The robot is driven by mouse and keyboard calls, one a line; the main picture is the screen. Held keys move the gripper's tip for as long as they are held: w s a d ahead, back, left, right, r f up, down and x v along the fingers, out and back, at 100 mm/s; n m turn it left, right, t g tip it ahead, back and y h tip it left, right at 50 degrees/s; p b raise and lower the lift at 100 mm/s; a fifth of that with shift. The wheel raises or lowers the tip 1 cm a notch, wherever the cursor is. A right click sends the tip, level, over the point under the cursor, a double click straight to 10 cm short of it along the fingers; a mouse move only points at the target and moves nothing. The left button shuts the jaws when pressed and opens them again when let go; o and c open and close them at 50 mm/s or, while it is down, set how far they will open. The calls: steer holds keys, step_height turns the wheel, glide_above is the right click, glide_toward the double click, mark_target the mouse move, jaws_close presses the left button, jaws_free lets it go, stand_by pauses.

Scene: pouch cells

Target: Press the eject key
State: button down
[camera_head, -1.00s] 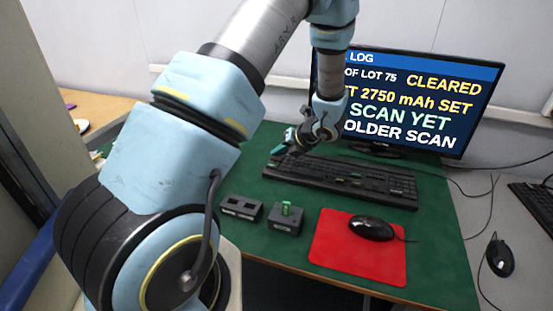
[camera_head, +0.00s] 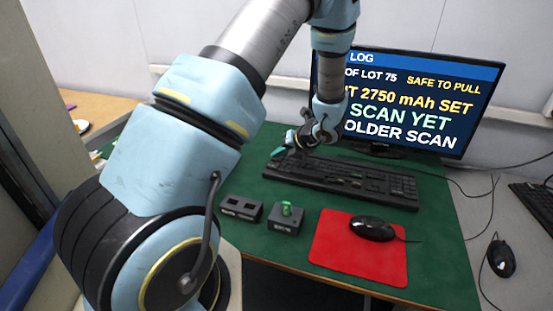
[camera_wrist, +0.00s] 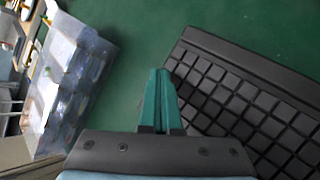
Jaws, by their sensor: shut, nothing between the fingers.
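The black keyboard (camera_head: 345,180) lies on the green table top, and its left end shows in the wrist view (camera_wrist: 245,100). My gripper (camera_head: 277,151) is over the keyboard's far left end in the head view. In the wrist view its teal fingers (camera_wrist: 160,74) are shut and empty, over green surface beside the keyboard's left end. The monitor (camera_head: 420,100) behind shows "SAFE TO PULL" in yellow, "2750 mAh SET", "SCAN YET" and "OLDER SCAN"; my arm hides its left part.
In front of the keyboard stand a black two-slot box (camera_head: 241,208) and a dark block (camera_head: 285,225) holding a green piece (camera_head: 286,208). A black mouse (camera_head: 372,228) rests on a red mat (camera_head: 335,262). A clear container (camera_wrist: 68,75) is left of my fingers.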

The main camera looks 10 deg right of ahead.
mark_target(279, 161)
steer(key=shift+r+p, duration=0.6)
steer(key=shift+r, duration=0.2)
step_height(279, 161, up, 5)
steer(key=p, duration=0.4)
stand_by(0.5)
steer(key=s+a+r+m+g+h, duration=0.2)
steer(key=s+a+r+m, duration=0.4)
steer(key=m, duration=1.2)
steer(key=s+a+r+m+g+h, duration=0.3)
steer(key=s+a+r+m, duration=0.4)
steer(key=m, duration=1.1)
steer(key=s+a+h, duration=0.1)
steer(key=s+a, duration=0.1)
steer(key=s, duration=0.2)
steer(key=shift+s+a+r, duration=0.15)
steer(key=shift+s+a, duration=0.15)
steer(key=shift+s, duration=0.1)
